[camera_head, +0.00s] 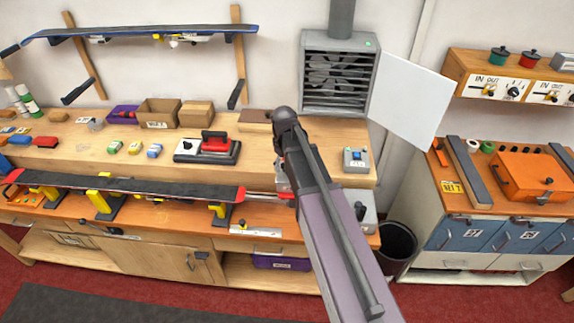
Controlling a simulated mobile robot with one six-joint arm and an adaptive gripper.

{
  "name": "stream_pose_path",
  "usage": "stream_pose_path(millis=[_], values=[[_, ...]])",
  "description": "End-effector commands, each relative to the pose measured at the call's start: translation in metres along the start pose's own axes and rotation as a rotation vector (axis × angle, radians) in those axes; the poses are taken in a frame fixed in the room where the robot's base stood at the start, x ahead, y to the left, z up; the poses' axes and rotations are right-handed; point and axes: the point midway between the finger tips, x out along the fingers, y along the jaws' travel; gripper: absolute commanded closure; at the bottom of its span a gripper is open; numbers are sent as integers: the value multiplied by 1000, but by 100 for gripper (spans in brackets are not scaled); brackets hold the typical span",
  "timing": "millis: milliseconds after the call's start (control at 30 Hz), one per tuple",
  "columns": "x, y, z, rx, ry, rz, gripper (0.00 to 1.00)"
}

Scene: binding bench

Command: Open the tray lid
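An orange box (532,177) with a flat top and a dark knob on its front sits on the right-hand cabinet; its top looks shut. I cannot tell for sure whether this is the tray with the lid. A grey device (362,208) on the bench is partly hidden behind my arm. My arm rises from the bottom middle to a dark joint in front of the bench's back edge.
A ski rests on yellow supports (100,200) along the left bench. A red-handled iron (215,143) stands on the shelf behind. An open white door (412,102) juts out beside the fan box (338,75). A black bin (398,245) stands between bench and cabinet.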

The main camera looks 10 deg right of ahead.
Motion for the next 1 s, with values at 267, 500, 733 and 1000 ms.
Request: stream_pose_path(millis=[267, 500, 733, 1000], values=[[0, 0, 0, 0, 0, 0, 62], [0, 9, 5, 3, 0, -1, 100], [-1, -2, 0, -5, 4, -4, 100], [-6, -12, -4, -22, 37, -41, 100]])
